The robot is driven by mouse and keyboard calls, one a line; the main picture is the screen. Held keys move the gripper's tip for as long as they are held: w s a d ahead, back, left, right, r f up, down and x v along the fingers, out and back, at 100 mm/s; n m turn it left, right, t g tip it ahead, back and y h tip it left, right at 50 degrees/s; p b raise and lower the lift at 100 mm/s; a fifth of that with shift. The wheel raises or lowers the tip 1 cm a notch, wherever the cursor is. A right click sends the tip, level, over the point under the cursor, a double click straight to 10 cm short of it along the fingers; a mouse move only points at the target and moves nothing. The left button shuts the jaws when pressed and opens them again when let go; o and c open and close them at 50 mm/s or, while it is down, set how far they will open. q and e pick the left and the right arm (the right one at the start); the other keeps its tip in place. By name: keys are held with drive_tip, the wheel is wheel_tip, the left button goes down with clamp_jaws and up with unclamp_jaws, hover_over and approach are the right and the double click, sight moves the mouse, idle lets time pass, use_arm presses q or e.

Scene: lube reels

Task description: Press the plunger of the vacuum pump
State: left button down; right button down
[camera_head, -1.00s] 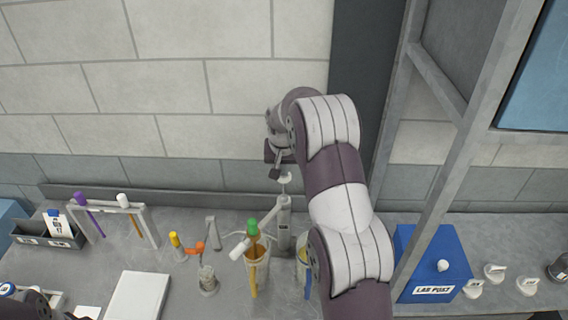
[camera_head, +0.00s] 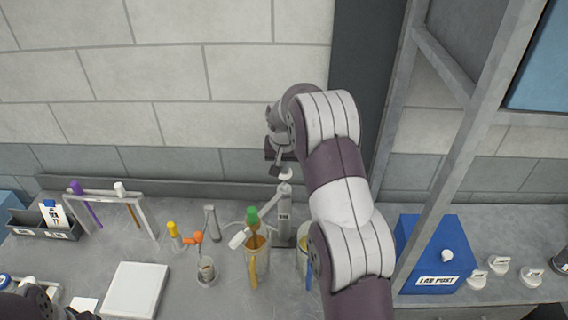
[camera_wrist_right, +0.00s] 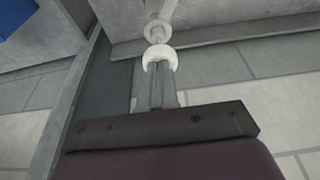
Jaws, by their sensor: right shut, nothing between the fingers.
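The vacuum pump (camera_head: 284,215) is a grey upright cylinder standing on the bench, centre of the head view. Its plunger has a pale round knob (camera_head: 286,174) on top, which also shows in the right wrist view (camera_wrist_right: 158,60). My right gripper (camera_head: 276,172) is at the knob from above. In the wrist view its shut, empty fingers (camera_wrist_right: 155,82) end at the knob's rim and appear to touch it. The gripper's far side is partly hidden by my right arm. Part of my left arm shows at the bottom left; its fingers cannot be made out.
Beakers with coloured-handled tools (camera_head: 256,262) stand close in front of the pump. A blue box (camera_head: 432,258) is on the right, beside a grey frame post (camera_head: 440,170). A tube rack (camera_head: 140,215) and a white pad (camera_head: 134,290) are on the left. The wall is behind.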

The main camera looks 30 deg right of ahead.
wheel_tip(320, 180, up, 4)
drive_tip(key=shift+w+r+p, duration=0.1)
drive_tip(key=shift+w+p, duration=0.05)
drive_tip(key=shift+p, duration=0.55)
drive_tip(key=shift+s+a+r+b, duration=0.15)
drive_tip(key=shift+r+b, duration=0.15)
drive_tip(key=shift+b, duration=0.3)
drive_tip(key=shift+s+r+b, duration=0.15)
drive_tip(key=shift+r+b, duration=0.15)
drive_tip(key=shift+b, duration=0.3)
drive_tip(key=v, duration=0.8)
idle(1.6)
